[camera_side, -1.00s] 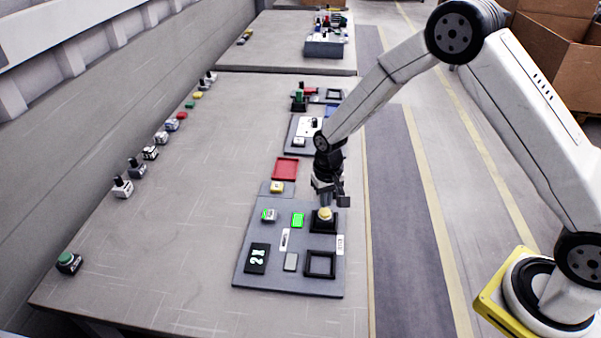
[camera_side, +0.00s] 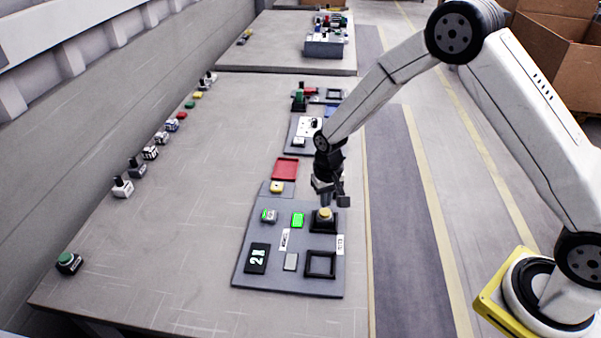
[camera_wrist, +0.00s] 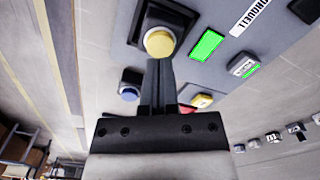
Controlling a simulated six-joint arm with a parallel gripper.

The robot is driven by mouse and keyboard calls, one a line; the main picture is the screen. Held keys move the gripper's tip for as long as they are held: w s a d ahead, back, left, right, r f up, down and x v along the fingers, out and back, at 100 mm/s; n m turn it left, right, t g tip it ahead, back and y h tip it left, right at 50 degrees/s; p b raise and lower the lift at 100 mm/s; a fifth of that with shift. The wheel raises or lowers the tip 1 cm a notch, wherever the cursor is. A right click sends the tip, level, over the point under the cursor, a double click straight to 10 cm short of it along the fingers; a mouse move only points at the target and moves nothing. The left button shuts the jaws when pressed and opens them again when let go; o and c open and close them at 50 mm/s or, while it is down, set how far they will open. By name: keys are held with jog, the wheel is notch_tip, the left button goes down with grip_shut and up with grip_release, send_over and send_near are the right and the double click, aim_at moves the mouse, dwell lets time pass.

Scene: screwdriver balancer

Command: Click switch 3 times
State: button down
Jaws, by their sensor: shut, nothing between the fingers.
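A round yellow push button (camera_side: 325,213) sits in a square black housing on the grey panel (camera_side: 250,283). In the wrist view the yellow button (camera_wrist: 159,42) is just ahead of my fingertips. My gripper (camera_side: 325,204) points down right over this button, fingers together and empty; it also shows in the wrist view (camera_wrist: 158,64). I cannot tell whether the tips touch the button. A green lit square (camera_side: 298,220) is left of the button and shows in the wrist view (camera_wrist: 206,46). A black display (camera_side: 257,258) shows pale characters, the first a 2.
The panel also holds a grey button (camera_side: 290,262), an empty black square frame (camera_side: 320,264) and a small block with a green light (camera_side: 269,215). A red tray (camera_side: 285,168) lies behind. Several small switches line the table's left side; the table between is clear.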

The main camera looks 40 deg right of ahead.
jog(key=shift+f, duration=1.25)
dwell(1.2)
dwell(0.5)
jog(key=shift+r, duration=3.5)
jog(key=shift+r, duration=0.1)
notch_tip(320, 180, up, 6)
send_over(325, 211)
jog(key=shift+a, duration=0.15)
